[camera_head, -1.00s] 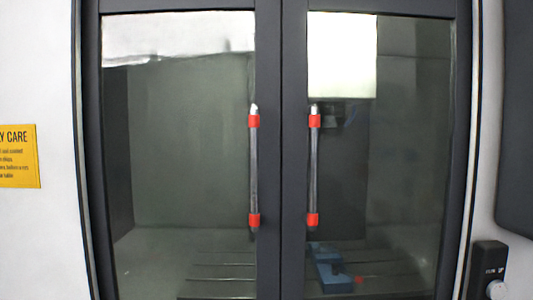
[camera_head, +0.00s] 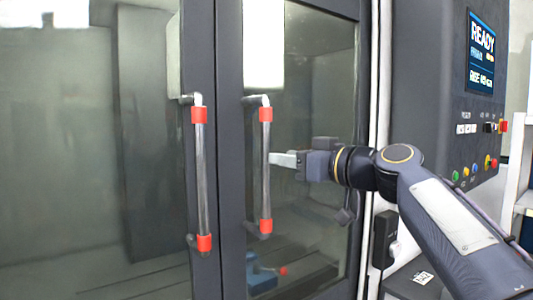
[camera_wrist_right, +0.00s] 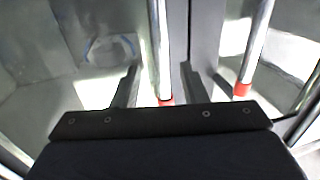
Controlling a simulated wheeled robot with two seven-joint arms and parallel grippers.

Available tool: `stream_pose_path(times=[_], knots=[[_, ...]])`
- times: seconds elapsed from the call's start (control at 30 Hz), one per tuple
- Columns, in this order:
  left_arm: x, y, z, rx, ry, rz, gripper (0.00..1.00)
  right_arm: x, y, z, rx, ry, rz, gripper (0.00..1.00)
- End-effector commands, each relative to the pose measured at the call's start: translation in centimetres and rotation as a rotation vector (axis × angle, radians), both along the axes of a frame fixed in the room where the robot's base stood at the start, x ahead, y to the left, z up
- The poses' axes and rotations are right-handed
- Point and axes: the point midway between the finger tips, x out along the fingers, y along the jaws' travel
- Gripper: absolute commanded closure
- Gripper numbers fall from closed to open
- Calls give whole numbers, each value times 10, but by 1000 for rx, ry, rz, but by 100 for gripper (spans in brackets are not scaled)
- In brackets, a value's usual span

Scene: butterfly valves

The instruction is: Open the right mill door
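The right mill door (camera_head: 310,215) is a dark-framed glass door and looks shut against the left door. Its handle (camera_head: 266,170) is an upright metal bar with a red collar near each end. My right gripper (camera_head: 280,159) comes from the right, with its fingertips close beside the middle of this handle. In the right wrist view, my right gripper (camera_wrist_right: 159,67) is open, its two fingers apart. A metal handle bar (camera_wrist_right: 160,45) shows in the gap between them; I cannot tell whether they touch it. My left gripper is not in view.
The left door's handle (camera_head: 201,170) stands close to the left of the right one. A control panel (camera_head: 480,110) with a READY screen and coloured buttons is at the right, behind my right arm. A blue vise-like part (camera_head: 262,272) lies inside the machine.

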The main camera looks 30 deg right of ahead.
Motion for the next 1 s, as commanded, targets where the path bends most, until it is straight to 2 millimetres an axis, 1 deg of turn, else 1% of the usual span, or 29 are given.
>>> stream_pose_path(times=[0.03,0.1,0.2,0.33,0.5,0.73,0.77,1.0], knots=[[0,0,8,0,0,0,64,8,3,3,2,5,3,61],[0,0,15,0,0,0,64,20,5,3,3,7,3,61],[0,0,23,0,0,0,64,36,10,3,4,6,3,61],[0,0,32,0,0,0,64,51,15,2,2,6,2,61],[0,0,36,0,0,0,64,60,18,0,3,5,1,61],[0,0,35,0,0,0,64,61,18,-1,1,4,0,61],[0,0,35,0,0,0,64,61,18,-1,1,4,1,63],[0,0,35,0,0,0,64,61,18,-1,1,4,1,95]])
